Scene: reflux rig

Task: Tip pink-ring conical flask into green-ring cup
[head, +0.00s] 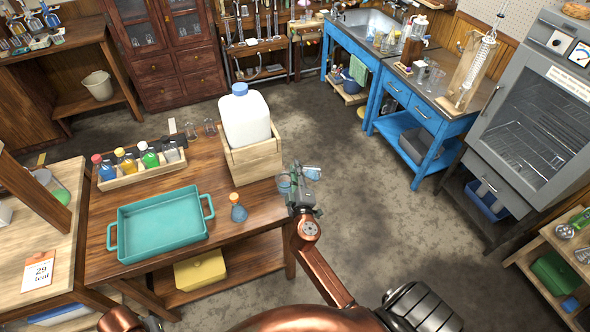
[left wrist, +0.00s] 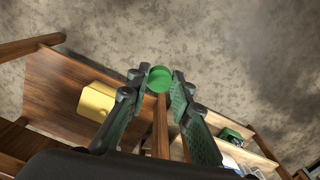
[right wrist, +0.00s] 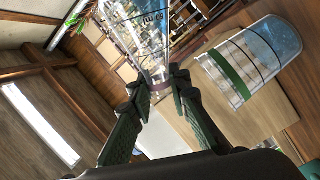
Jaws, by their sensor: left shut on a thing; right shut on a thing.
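My right gripper (head: 300,205) is at the right edge of the brown table. In the right wrist view (right wrist: 160,85) it is shut on the neck end of the clear conical flask (right wrist: 148,38), by a faint pinkish band. The flask, marked 50 ml, also shows in the head view (head: 312,173) and looks tilted; its contents are unclear. The green-ring cup (right wrist: 232,80) is beside the fingers, apart from them, with blue liquid; it seems to show in the head view (head: 284,187). My left gripper (left wrist: 158,88) is shut on a green round thing (left wrist: 159,78), seen only in its wrist view.
A white jug (head: 245,120) stands in a wooden crate (head: 255,163) close to the cup. A small orange-necked flask (head: 238,212), a teal tray (head: 160,228) and a bottle rack (head: 140,175) are on the brown table. Open floor (head: 380,220) lies to the right.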

